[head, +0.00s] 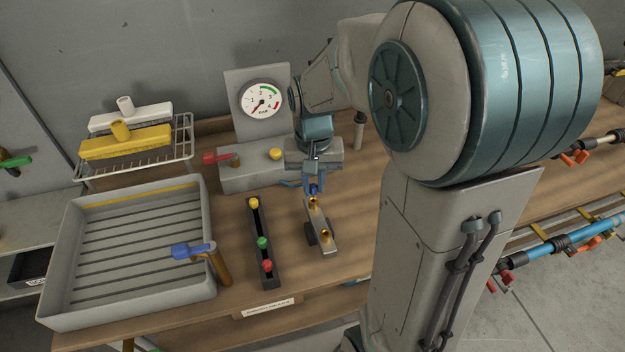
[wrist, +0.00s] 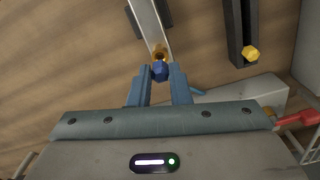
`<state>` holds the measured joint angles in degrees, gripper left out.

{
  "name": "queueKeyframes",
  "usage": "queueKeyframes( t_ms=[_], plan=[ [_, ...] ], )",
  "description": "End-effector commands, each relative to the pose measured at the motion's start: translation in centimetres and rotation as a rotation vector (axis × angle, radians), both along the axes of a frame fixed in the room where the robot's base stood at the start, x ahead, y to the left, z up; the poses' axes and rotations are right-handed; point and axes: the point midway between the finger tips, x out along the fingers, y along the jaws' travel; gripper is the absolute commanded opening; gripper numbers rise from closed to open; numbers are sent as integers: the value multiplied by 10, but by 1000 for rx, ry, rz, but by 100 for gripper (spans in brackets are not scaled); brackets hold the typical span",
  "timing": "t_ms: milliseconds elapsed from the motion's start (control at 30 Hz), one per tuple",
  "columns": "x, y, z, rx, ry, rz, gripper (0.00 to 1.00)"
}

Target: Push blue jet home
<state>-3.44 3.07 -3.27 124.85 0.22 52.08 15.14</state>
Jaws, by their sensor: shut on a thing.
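The blue jet (head: 314,189) is between the fingertips of my gripper (head: 313,185), at the far end of a pale metal bar (head: 319,222). The bar has two brass fittings; the near one (head: 325,236) is empty of any coloured jet. In the wrist view the blue jet (wrist: 160,71) sits between the two blue fingers of my gripper (wrist: 161,78), right beside the far brass fitting (wrist: 159,52). My gripper is shut on the jet. I cannot tell how deep the jet sits in the fitting, as the fingers and the jet's head cover it.
A dark rack (head: 265,277) with yellow, green and red jets stands left of the bar. A grey block with a red lever (head: 217,157) and a gauge (head: 262,100) stands behind.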

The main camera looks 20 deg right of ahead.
Motion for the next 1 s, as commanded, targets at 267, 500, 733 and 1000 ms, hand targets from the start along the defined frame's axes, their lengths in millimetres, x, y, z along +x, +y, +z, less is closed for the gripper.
queueKeyframes(
  t_ms=[267, 500, 733, 1000],
  plan=[
    [0, 0, -4, 0, 0, 0, 0],
    [0, 0, -10, 0, 1, 0, 0],
    [0, 0, -16, 0, 1, 0, 0],
    [0, 0, -23, 0, 1, 0, 0]
  ],
)
